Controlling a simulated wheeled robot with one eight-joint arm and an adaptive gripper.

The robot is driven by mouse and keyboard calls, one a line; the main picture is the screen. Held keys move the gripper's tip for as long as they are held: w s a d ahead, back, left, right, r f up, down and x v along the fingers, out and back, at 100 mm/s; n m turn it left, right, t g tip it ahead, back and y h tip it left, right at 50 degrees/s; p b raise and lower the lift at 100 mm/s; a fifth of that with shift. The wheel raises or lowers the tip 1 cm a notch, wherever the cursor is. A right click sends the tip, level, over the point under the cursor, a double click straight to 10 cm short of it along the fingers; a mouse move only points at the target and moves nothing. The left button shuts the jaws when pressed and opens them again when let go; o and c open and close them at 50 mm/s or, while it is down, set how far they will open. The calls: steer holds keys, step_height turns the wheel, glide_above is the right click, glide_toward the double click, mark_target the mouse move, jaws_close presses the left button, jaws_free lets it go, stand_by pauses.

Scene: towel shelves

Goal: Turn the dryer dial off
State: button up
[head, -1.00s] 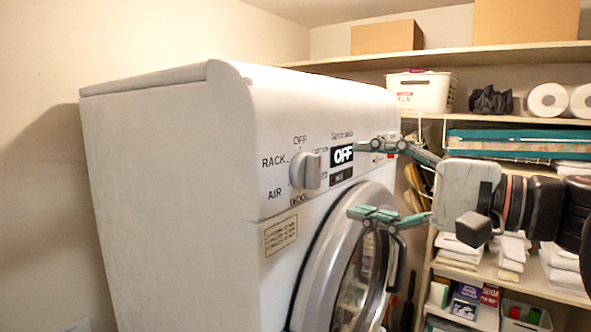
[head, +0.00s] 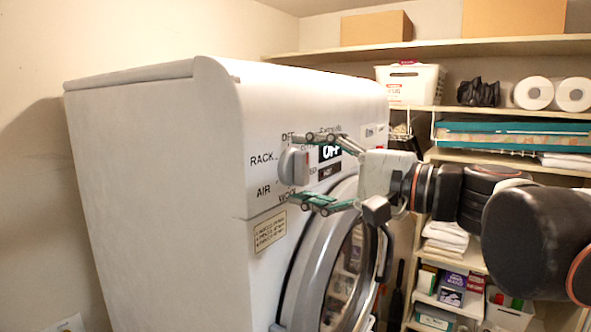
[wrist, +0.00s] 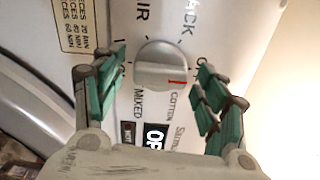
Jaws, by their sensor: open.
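The dryer dial (head: 293,166) is a round grey-white knob with a raised grip bar on the dryer's front panel. It also shows in the wrist view (wrist: 161,64), with a red mark at the bar's right end, between the partly hidden OFF label and COTTON. In the wrist view my gripper (wrist: 162,62) has a finger on each side of the dial, with gaps; contact is not visible.
The white dryer (head: 150,180) fills the left, its round door (head: 303,285) below the dial. Shelves (head: 480,48) at the right hold boxes, a white basket (head: 412,84), paper rolls (head: 553,94) and folded towels (head: 445,238).

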steer(key=c, duration=1)
steer(key=shift+n, duration=0.7)
steer(key=o, duration=1)
steer(key=v, duration=1.2)
